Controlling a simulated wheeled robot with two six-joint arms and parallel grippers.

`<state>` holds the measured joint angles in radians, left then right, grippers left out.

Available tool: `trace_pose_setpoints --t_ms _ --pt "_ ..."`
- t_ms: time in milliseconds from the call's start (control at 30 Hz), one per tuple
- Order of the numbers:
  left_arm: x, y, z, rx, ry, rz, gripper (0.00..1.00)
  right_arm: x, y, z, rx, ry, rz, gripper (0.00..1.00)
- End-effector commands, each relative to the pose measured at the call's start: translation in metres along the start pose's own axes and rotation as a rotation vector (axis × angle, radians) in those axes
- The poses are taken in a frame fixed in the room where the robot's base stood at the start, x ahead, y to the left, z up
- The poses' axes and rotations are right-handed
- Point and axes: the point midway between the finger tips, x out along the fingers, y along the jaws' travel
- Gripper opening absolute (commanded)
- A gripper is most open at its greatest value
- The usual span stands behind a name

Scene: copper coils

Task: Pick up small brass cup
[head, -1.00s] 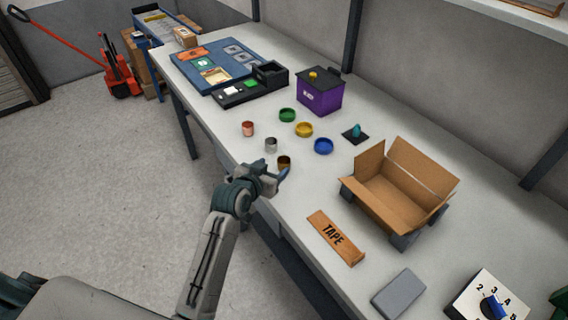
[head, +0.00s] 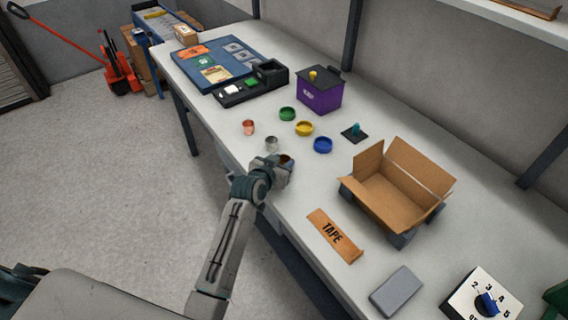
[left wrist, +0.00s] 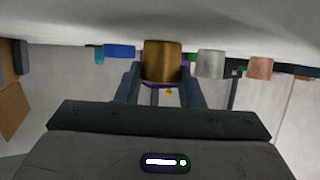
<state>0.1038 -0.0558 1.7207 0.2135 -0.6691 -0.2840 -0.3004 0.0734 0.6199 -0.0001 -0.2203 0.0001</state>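The small brass cup (head: 286,158) stands on the workbench near its front edge, partly hidden by my left gripper (head: 280,168). In the left wrist view, where the bench top shows along the top, the brass cup (left wrist: 162,62) sits between the two fingertips of my left gripper (left wrist: 161,80). The fingers lie close along both sides of the cup; I cannot tell whether they press on it. My right gripper is not in view.
A silver cup (head: 271,144) and a copper cup (head: 248,127) stand close by. An open cardboard box (head: 395,190) and a TAPE board (head: 334,236) are to the right.

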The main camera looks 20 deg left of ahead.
Motion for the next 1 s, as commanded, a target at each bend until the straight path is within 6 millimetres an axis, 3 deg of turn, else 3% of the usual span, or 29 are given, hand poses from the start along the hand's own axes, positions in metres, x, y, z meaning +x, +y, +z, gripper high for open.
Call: trace_pose_setpoints --t_ms 100,467,733,767,1000 --pt "0.0 0.0 0.0 0.0 -0.001 0.0 0.13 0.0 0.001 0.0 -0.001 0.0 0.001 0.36" --pt "-0.001 0.0 -0.003 0.0 0.0 0.0 0.13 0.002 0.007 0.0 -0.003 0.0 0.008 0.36" --pt "-0.011 0.0 -0.029 0.001 0.004 0.0 0.13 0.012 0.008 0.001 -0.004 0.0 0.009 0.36" --pt "-0.013 0.0 -0.033 0.001 0.004 0.0 0.13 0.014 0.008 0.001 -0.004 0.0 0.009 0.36" --pt "-0.056 -0.032 -0.016 0.007 -0.001 -0.002 0.13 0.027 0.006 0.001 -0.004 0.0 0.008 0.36"
